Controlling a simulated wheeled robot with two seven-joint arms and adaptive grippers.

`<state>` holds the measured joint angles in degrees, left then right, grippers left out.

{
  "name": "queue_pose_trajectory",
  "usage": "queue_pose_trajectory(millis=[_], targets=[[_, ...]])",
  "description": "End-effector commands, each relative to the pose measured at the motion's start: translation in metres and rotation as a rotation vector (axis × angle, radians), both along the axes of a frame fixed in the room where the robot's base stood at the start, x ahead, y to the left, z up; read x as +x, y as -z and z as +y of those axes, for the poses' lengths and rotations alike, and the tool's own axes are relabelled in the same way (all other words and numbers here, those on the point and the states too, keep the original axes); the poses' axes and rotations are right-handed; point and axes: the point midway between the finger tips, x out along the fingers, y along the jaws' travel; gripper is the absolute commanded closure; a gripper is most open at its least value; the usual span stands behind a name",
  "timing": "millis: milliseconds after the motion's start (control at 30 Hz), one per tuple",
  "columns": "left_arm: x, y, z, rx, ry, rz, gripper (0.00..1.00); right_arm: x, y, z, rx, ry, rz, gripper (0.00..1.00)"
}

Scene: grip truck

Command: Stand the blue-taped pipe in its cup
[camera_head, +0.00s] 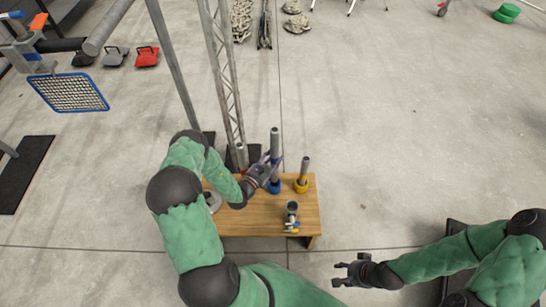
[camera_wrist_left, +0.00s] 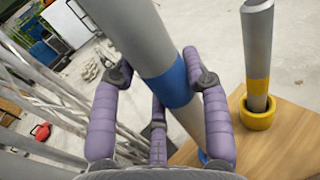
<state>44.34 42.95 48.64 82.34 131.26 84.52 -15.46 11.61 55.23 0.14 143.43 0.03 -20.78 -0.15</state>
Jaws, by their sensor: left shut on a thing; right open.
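A grey pipe with blue tape (camera_wrist_left: 172,82) is held in my left gripper (camera_wrist_left: 162,82), whose purple fingers close around it near the tape. In the head view the pipe (camera_head: 275,143) stands close to upright over the blue cup (camera_head: 274,188) on the small wooden table (camera_head: 240,220). Its lower end lines up with the cup; I cannot tell whether it rests on the bottom. In the left wrist view only a sliver of the blue cup (camera_wrist_left: 203,157) shows past a finger. My right gripper (camera_head: 345,271) is open and empty, off the table's front right.
A yellow-taped pipe (camera_head: 304,170) stands in a yellow cup (camera_head: 301,187) just right. A small clamp-like piece (camera_head: 292,215) lies near the table's front. Another grey pipe (camera_head: 241,155) shows behind my left arm. A lattice truss (camera_head: 224,80) rises behind. Floor to the right is clear.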

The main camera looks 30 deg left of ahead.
Motion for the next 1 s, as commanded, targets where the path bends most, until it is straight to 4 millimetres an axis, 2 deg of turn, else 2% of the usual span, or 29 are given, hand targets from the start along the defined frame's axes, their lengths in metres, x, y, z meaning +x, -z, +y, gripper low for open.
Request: queue_pose_trajectory(millis=[567,1000], targets=[[0.0,-0.001,0.0,0.001,0.0,-0.002,1.0,0.0,-0.001,0.0,0.0,0.0,0.0,0.53],[0.0,0.009,0.001,0.001,0.0,-0.002,1.0,0.0,-0.001,0.0,0.0,0.0,0.0,0.53]])
